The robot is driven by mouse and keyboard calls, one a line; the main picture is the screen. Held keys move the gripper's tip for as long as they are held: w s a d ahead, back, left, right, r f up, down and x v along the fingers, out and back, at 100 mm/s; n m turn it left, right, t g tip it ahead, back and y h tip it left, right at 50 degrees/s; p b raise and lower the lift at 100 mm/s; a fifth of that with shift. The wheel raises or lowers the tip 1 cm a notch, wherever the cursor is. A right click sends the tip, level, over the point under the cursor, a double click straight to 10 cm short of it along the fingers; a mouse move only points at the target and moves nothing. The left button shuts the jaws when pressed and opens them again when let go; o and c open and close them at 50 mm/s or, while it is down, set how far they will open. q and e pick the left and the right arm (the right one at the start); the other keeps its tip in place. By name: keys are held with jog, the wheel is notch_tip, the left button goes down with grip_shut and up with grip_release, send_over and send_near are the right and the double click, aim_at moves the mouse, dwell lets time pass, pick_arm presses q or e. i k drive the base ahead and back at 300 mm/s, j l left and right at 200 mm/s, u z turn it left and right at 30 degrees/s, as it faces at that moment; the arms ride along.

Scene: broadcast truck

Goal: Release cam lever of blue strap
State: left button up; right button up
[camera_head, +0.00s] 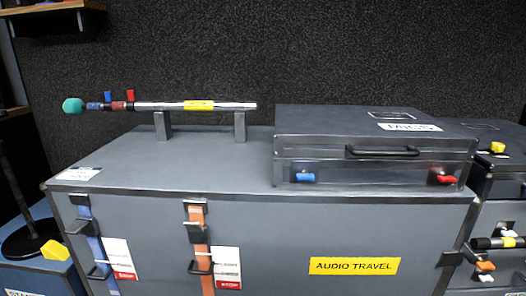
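The blue strap (84,211) runs down the front of a large grey case (150,270), near its left edge. A black cam lever (78,227) sits on the upper part of the strap and sticks out to the left. A black loop (99,271) is lower on the same strap. I cannot tell from this view whether the lever is closed or raised. A white and red tag (122,259) hangs beside the strap on the right. Neither of my grippers is in view.
An orange strap (196,215) with its own black lever (195,233) is right of the blue one. A boom pole (160,106) rests on two stands on the case top. A smaller latched case (375,172) sits at the right. A dark stand (28,240) is at far left.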

aim_at(75, 228)
jog(key=u, duration=1.3)
